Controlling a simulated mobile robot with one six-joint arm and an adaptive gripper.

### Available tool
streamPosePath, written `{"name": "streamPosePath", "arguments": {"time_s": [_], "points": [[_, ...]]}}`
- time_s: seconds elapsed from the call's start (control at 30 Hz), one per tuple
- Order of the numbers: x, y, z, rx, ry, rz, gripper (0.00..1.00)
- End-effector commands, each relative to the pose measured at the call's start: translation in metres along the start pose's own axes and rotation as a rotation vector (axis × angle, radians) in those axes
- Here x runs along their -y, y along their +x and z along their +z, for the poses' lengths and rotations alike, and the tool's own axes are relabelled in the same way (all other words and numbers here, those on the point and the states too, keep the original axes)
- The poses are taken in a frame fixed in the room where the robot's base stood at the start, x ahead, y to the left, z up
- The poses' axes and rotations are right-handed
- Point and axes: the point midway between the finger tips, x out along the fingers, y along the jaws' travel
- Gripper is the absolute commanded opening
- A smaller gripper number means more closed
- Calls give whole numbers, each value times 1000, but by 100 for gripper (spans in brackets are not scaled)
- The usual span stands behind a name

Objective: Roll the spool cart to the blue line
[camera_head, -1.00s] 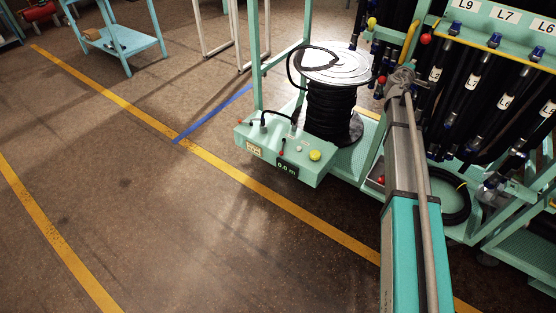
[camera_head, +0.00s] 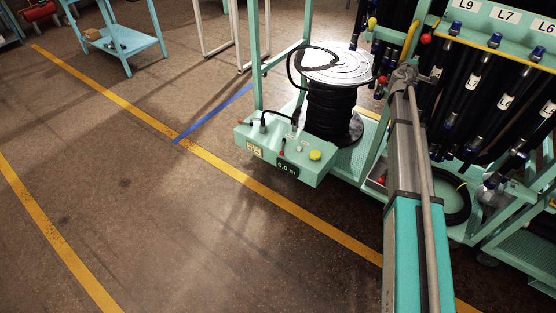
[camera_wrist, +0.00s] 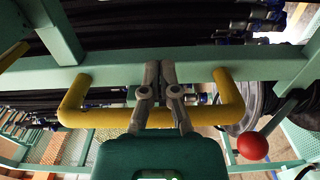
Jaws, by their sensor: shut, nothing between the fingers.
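The teal spool cart (camera_head: 338,166) stands at the centre of the head view. It carries a spool of black hose (camera_head: 330,108) and a front box with a display reading 0.0 m. The blue line (camera_head: 213,113) lies on the floor left of the cart. My gripper (camera_wrist: 160,68) is shut and empty in the wrist view. Its fingers cross in front of a yellow handle (camera_wrist: 100,117) on a teal frame; I cannot tell whether they touch it. In the head view a yellow handle (camera_head: 411,38) shows just beyond my arm's end.
A rack of black hoses (camera_head: 490,85) labelled L9, L7 and L6 stands close at right. A red ball knob (camera_wrist: 252,145) sits beside the handle. Yellow floor lines (camera_head: 245,176) cross the open floor at left. A teal table (camera_head: 125,42) stands at far left.

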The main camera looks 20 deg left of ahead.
Motion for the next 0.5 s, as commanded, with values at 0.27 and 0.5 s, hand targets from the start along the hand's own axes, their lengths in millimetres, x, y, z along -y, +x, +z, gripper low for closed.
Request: {"name": "streamPosePath", "arguments": {"time_s": [0.27, 0.5], "points": [[0, -2, -5, 2, 0, 0, 0], [0, -4, -11, 2, 0, 0, 0]]}}
